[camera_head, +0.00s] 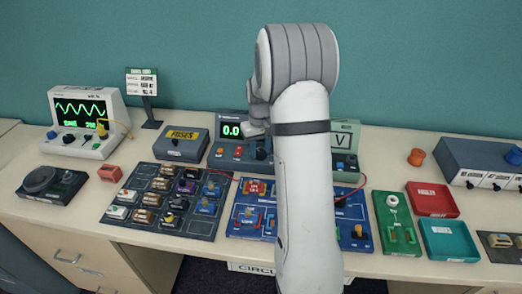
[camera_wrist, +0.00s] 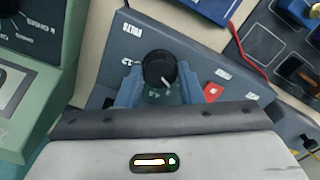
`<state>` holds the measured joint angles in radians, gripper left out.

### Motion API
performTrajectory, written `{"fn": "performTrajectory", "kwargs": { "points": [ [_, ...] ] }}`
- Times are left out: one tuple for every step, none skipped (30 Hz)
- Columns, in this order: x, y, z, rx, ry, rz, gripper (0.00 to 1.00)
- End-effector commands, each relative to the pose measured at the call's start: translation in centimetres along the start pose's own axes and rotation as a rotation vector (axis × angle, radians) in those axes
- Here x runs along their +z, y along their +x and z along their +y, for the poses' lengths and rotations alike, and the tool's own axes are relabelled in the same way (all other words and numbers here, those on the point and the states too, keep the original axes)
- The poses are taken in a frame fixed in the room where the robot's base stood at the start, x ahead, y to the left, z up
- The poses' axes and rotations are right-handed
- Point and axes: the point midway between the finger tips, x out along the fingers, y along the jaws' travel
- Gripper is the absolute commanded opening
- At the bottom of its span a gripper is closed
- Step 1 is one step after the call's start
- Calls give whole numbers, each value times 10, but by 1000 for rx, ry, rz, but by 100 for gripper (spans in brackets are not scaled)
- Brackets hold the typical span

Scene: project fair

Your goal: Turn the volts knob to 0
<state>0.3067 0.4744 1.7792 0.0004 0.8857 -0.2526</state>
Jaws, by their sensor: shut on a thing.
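The volts knob (camera_wrist: 158,68) is a round black knob with a white pointer line on the dark grey panel of the power supply (camera_wrist: 108,72). In the wrist view its pointer aims down and slightly right. The VOLTS label (camera_wrist: 131,27) shows upside down beside it. My gripper (camera_wrist: 159,82) has one blue-grey finger on each side of the knob and is shut on it. In the head view the power supply's green display (camera_head: 231,130) reads 0.0. My arm hides part of the panel there.
A pale green meter (camera_head: 346,138) stands close to the right of the power supply. A red button (camera_wrist: 212,91) and a red lead (camera_wrist: 250,57) are near my gripper. A fuses box (camera_head: 181,141) and an oscilloscope (camera_head: 84,118) stand to the left.

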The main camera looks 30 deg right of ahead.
Motion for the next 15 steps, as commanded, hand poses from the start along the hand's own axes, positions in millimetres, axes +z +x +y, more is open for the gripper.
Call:
{"fn": "performTrajectory", "kwargs": {
  "points": [
    [4,4,0,-3,-33,-14,10],
    [4,4,0,-3,-55,-14,10],
    [4,4,0,-3,-81,-14,10],
    [4,4,0,-4,-99,-15,10],
    [4,4,0,-4,-117,-15,10],
    [4,4,0,-4,-139,-15,10],
    [4,4,0,-4,-154,-15,10],
    [4,4,0,-4,-168,-15,10],
    [4,4,0,-4,-184,-15,10],
    [4,4,0,-4,-196,-15,10],
    [4,4,0,-4,-207,-15,11],
    [4,4,0,-4,-218,-15,11],
    [4,4,0,-4,-227,-15,11],
    [4,4,0,-5,-234,-15,11],
    [4,4,0,-5,-241,-15,11]
  ]
}}
